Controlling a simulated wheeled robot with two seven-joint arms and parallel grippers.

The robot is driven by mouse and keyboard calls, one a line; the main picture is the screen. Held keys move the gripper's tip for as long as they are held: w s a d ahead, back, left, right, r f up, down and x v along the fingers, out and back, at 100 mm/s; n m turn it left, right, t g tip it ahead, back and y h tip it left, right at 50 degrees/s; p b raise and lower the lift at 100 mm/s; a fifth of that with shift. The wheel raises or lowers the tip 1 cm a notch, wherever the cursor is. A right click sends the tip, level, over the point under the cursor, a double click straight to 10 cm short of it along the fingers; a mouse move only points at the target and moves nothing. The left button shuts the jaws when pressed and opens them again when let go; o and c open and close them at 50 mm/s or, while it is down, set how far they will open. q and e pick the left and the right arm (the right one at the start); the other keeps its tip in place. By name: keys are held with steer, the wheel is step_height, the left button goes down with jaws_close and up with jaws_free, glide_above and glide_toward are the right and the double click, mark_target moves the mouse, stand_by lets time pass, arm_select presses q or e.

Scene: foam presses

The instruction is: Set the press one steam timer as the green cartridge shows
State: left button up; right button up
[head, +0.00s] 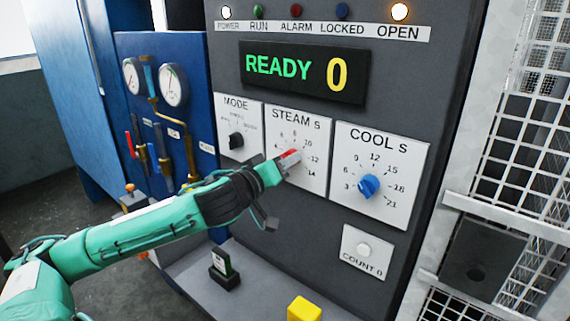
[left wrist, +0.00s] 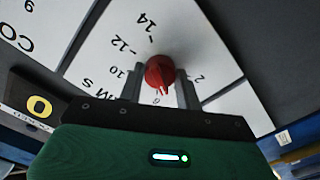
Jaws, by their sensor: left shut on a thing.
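The steam timer is a red knob (head: 289,155) on the white "STEAM S" plate (head: 311,183) of the press panel. My left gripper (head: 280,165) is shut on this knob. My right gripper is out of view.
The display (head: 305,72) reads "READY 0". A black mode knob (head: 236,140) is left of the steam plate, a blue cool knob (head: 369,186) right of it. A yellow block (head: 304,308) is at the front. A mesh guard (head: 535,110) stands at right.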

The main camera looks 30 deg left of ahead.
arm_select(q)
steer(key=m+p, duration=0.1)
steer(key=m, duration=1.9)
steer(key=shift+m, duration=0.4)
steer(key=o, duration=1)
steer(key=shift+a+p, duration=0.1)
steer(key=shift+p, duration=0.2)
